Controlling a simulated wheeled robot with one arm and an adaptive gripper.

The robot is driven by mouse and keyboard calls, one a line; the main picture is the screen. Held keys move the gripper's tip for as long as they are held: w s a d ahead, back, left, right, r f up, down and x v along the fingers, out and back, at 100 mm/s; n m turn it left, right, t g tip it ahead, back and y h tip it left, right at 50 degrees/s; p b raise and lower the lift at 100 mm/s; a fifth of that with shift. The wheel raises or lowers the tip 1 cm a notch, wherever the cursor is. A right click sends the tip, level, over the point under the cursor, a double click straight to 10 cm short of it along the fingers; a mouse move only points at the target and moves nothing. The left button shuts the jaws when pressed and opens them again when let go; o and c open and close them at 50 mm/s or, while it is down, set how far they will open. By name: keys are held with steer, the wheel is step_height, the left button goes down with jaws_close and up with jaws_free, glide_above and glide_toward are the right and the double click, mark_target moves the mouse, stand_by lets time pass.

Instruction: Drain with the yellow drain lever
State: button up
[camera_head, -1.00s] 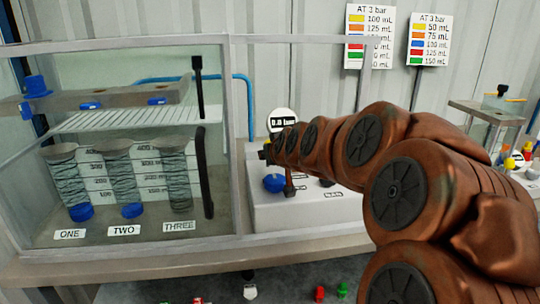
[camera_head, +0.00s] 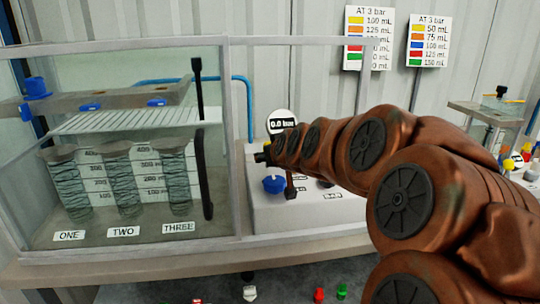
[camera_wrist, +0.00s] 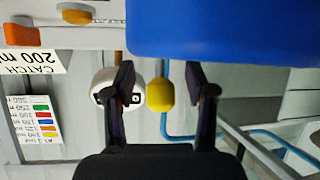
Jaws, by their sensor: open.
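In the wrist view a yellow knob-like piece (camera_wrist: 160,95), possibly the end of the yellow drain lever, shows between the fingers of my gripper (camera_wrist: 161,80). The gripper is open, with a visible gap on both sides of the yellow piece. I cannot tell how far in depth it lies from the fingertips. In the head view my gripper (camera_head: 262,156) is small and partly hidden by my arm, in front of the white pump housing (camera_head: 265,220). The round gauge (camera_head: 283,122) reads 0.0 bar.
A large blue part (camera_wrist: 225,30) fills the top of the wrist view, close by. A blue knob (camera_head: 274,185) sits on the housing below my gripper. A glass-walled case (camera_head: 231,140) with three cylinders stands left. Volume signs (camera_head: 369,38) hang behind.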

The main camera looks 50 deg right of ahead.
steer(key=shift+v, duration=3.4)
